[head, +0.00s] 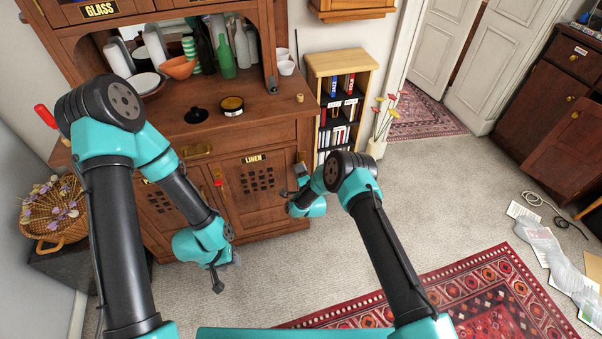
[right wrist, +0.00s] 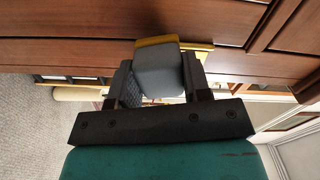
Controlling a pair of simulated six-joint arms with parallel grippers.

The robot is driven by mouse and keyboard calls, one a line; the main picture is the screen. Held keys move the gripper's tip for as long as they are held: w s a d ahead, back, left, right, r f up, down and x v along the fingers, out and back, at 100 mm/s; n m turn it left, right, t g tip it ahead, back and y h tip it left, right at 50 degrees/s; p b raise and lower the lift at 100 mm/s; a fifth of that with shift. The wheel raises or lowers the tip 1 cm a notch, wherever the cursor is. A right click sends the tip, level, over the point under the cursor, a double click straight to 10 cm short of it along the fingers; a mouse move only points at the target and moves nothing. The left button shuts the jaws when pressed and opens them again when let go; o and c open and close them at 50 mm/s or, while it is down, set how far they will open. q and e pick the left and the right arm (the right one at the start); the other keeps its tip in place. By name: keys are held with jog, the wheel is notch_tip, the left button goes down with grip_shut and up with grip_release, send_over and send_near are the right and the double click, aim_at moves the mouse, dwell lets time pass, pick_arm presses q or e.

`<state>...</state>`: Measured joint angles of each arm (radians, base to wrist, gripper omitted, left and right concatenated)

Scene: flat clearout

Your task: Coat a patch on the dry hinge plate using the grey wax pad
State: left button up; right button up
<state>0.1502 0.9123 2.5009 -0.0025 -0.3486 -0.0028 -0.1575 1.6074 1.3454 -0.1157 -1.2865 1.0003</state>
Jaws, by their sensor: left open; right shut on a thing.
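My right gripper (head: 298,183) is shut on the grey wax pad (right wrist: 160,75), at the right end of the cabinet front. The pad also shows as a small grey block in the head view (head: 301,170). A yellow edge (right wrist: 157,40) lies along the pad's far end in the right wrist view, close to the reddish-brown wood. I cannot tell whether it is wax on the pad or part of the hinge plate, and cannot make out the plate surely. My left gripper (head: 226,273) is open and empty, low in front of the cabinet.
A bookshelf (head: 342,65) and flowers (head: 387,112) stand to the right.

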aim_at(306, 158)
jog(key=shift+x, duration=1)
dwell(0.3)
jog(key=shift+d, duration=0.1)
jog(key=shift+w+d, duration=0.25)
jog(key=shift+d, duration=0.7)
jog(key=shift+w+d, duration=0.25)
jog(key=shift+d, duration=0.7)
jog(key=shift+r, duration=0.8)
jog(key=shift+a, duration=0.15)
jog(key=shift+s+a+r, duration=0.1)
jog(key=shift+s+a, duration=0.1)
jog(key=shift+a, duration=0.8)
jog(key=shift+s+a, duration=0.15)
jog(key=shift+a, duration=0.8)
